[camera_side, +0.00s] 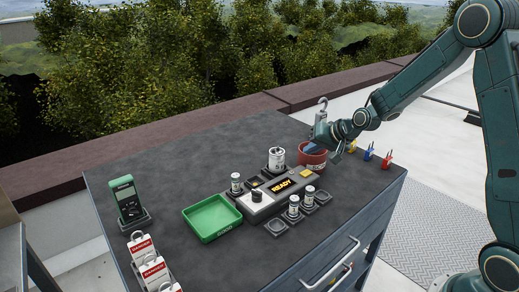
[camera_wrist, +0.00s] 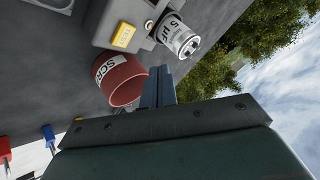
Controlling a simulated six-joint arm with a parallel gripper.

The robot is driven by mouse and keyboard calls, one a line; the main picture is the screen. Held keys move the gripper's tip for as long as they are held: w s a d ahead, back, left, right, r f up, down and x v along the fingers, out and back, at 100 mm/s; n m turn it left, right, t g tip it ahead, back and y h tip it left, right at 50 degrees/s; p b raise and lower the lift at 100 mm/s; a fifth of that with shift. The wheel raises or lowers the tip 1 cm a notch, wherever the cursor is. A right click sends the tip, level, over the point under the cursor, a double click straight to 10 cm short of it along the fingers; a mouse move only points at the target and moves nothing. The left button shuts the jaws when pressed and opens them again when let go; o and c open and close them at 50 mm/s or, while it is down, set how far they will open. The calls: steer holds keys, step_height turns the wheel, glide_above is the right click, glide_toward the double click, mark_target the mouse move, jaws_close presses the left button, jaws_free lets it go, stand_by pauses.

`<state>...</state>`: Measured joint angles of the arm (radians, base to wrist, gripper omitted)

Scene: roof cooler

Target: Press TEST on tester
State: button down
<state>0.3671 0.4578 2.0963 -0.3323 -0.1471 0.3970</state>
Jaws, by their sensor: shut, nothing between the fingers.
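The tester (camera_side: 273,196) is a grey box on the dark bench top with a lit yellow READY display (camera_side: 282,189) and a dark knob on a white plate. A yellow button (camera_side: 306,173) sits at its right end; it also shows in the wrist view (camera_wrist: 124,36), its lettering too small to read. My gripper (camera_wrist: 157,84) is shut and empty. In the side view it is over the red bin (camera_side: 313,157), right of the tester and apart from the button. The fingertips are partly hidden there.
A large capacitor (camera_side: 276,160) stands behind the tester, and smaller ones (camera_side: 294,206) stand in front. A green tray (camera_side: 212,221) lies left. A green meter (camera_side: 127,200), red-and-white tags (camera_side: 152,270) and coloured clips (camera_side: 369,152) stand around the bench.

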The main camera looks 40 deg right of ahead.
mark_target(309, 174)
steer(key=shift+f, duration=2.55)
steer(key=shift+f, duration=0.85)
stand_by(1.0)
steer(key=shift+r, duration=0.85)
stand_by(0.4)
steer(key=shift+r, duration=2.5)
